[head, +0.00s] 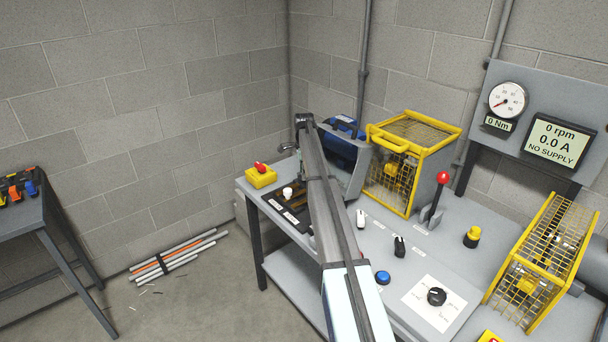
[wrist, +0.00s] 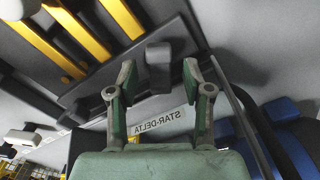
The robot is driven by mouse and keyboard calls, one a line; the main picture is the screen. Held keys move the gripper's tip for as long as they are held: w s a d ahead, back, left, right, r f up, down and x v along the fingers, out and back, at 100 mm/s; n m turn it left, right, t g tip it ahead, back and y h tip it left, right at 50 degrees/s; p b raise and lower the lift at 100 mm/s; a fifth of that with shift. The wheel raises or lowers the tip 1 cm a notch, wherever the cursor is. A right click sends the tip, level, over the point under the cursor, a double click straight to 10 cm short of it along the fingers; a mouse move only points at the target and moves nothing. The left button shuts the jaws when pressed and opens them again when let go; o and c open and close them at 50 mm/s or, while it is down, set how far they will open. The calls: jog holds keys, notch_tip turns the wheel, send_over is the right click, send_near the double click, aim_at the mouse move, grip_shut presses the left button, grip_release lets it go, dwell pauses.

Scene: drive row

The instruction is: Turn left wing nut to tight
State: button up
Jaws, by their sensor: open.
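My gripper (wrist: 159,72) is open in the wrist view, its two green-grey fingers apart. A small grey block (wrist: 158,54) shows between and just beyond the fingertips; it may be a wing nut, but its wings cannot be made out. I cannot tell whether the fingers touch it. Yellow bars (wrist: 84,28) lie on a dark panel at the upper left of that view. An upside-down STAR-DELTA label (wrist: 157,124) shows behind the fingers. In the head view my arm covers part of the dark terminal panel (head: 274,201), and no wing nut can be picked out there.
A blue-and-grey machine (head: 347,150) stands close behind my arm, and its blue body shows at the right of the wrist view (wrist: 300,145). A yellow cage (head: 401,165), a red-knobbed lever (head: 443,178) and a yellow box with a red knob (head: 261,178) share the bench.

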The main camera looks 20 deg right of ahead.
notch_tip(320, 180, up, 11)
dwell(0.4)
